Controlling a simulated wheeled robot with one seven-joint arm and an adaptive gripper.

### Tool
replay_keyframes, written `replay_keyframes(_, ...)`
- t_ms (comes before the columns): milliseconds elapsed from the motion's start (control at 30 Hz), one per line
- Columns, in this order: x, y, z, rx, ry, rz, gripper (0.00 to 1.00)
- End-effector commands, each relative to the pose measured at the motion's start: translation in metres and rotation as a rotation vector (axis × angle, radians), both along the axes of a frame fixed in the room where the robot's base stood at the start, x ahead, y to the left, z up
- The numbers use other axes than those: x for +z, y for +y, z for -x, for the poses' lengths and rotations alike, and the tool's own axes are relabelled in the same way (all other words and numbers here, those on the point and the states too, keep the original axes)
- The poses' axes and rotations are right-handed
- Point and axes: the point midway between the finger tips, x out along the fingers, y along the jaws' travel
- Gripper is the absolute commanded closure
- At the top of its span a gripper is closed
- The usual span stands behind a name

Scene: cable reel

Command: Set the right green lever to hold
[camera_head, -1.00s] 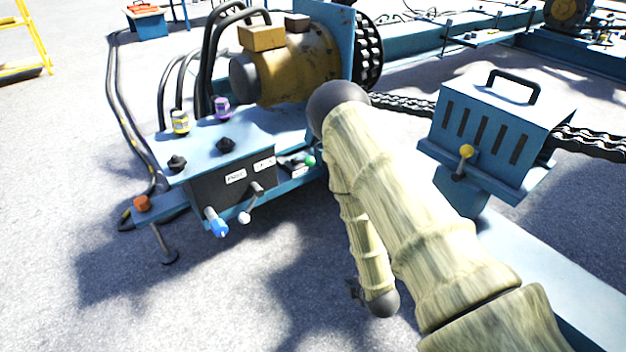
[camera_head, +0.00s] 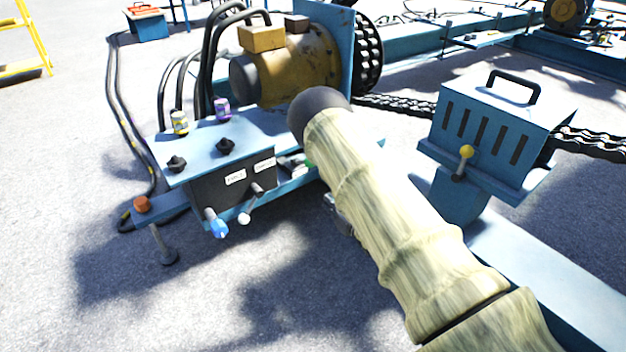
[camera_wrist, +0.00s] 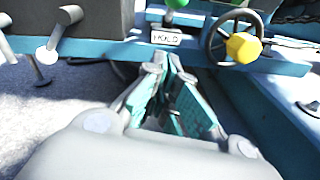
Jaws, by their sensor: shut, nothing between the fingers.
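The green lever knob (camera_wrist: 176,3) shows at the top edge of the wrist view, cut off by the frame, above a white plate reading HOLD (camera_wrist: 166,38). In the head view only a sliver of green (camera_head: 308,163) shows beside my arm, which covers most of that area. My gripper (camera_wrist: 172,62) is shut and empty, its fingertips just below the HOLD plate in the wrist view. I cannot tell whether they touch the panel.
A black handwheel with a yellow knob (camera_wrist: 243,47) is right of the plate. A white-tipped lever (camera_wrist: 47,55) is to the left. The control box (camera_head: 225,150) carries a blue-handled lever (camera_head: 217,228). A slotted blue box (camera_head: 495,115) and a chain stand at right.

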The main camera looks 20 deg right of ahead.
Motion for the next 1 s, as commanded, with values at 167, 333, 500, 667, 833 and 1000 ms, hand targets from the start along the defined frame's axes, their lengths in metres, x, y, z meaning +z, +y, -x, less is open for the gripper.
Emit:
replay_keyframes(167,0.0,0.0,0.0,0.0,0.001,0.0,1.0)
replay_keyframes(333,-0.001,0.0,-0.002,0.0,0.001,-0.002,1.0)
replay_keyframes(500,-0.004,0.005,-0.016,0.0,0.0,-0.002,1.0)
replay_keyframes(667,-0.007,0.012,-0.04,-0.001,0.0,-0.004,1.0)
replay_keyframes(833,-0.01,0.02,-0.067,-0.002,-0.001,-0.004,1.0)
replay_keyframes(1000,-0.012,0.029,-0.093,-0.002,-0.001,-0.003,1.0)
